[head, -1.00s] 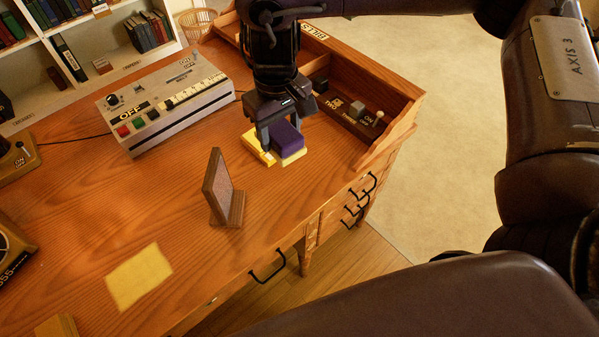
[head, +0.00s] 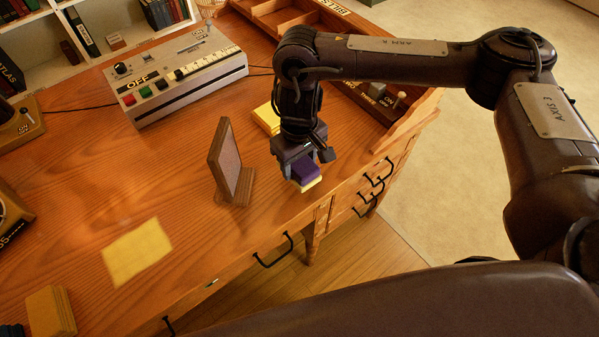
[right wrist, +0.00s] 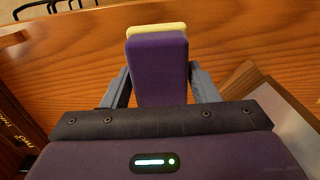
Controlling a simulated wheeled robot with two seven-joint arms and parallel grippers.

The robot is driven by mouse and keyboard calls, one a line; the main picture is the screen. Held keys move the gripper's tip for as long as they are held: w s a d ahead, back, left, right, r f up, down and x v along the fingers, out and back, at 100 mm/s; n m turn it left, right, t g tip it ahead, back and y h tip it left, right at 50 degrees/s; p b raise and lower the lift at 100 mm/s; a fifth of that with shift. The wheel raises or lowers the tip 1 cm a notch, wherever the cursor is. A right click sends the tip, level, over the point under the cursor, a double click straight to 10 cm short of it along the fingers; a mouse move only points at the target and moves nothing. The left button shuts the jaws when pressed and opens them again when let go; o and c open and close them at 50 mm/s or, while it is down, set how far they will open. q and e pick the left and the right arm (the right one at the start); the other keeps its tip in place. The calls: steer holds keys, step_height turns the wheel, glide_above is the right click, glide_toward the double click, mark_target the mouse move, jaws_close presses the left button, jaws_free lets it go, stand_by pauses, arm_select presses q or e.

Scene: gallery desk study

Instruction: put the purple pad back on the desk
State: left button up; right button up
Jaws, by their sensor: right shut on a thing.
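The purple pad (head: 305,172) is a small block with a pale yellow layer along its lower side. My right gripper (head: 302,168) is shut on it, near the desk's front edge. In the right wrist view the purple pad (right wrist: 158,65) stands between the two fingers, its yellow layer at the far side. I cannot tell how high it is above the desk (head: 190,190). A yellow pad (head: 266,119) lies on the desk behind the gripper, partly hidden by it. My left gripper is not in view.
A wooden upright frame (head: 226,160) stands just left of the gripper. A flat yellow square (head: 137,251) lies on bare desk at front left. A grey button console (head: 178,80) stands at the back. A wooden block (head: 50,312) lies at lower left. Compartments line the right side.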

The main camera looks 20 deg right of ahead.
mark_target(299, 172)
steer(key=shift+f+b, duration=0.5)
steer(key=shift+f, duration=1.45)
steer(key=o, duration=0.9)
steer(key=shift+f, duration=0.15)
step_height(299, 172, up, 12)
steer(key=p, duration=0.2)
steer(key=shift+r+p, duration=0.2)
steer(key=shift+p, duration=0.15)
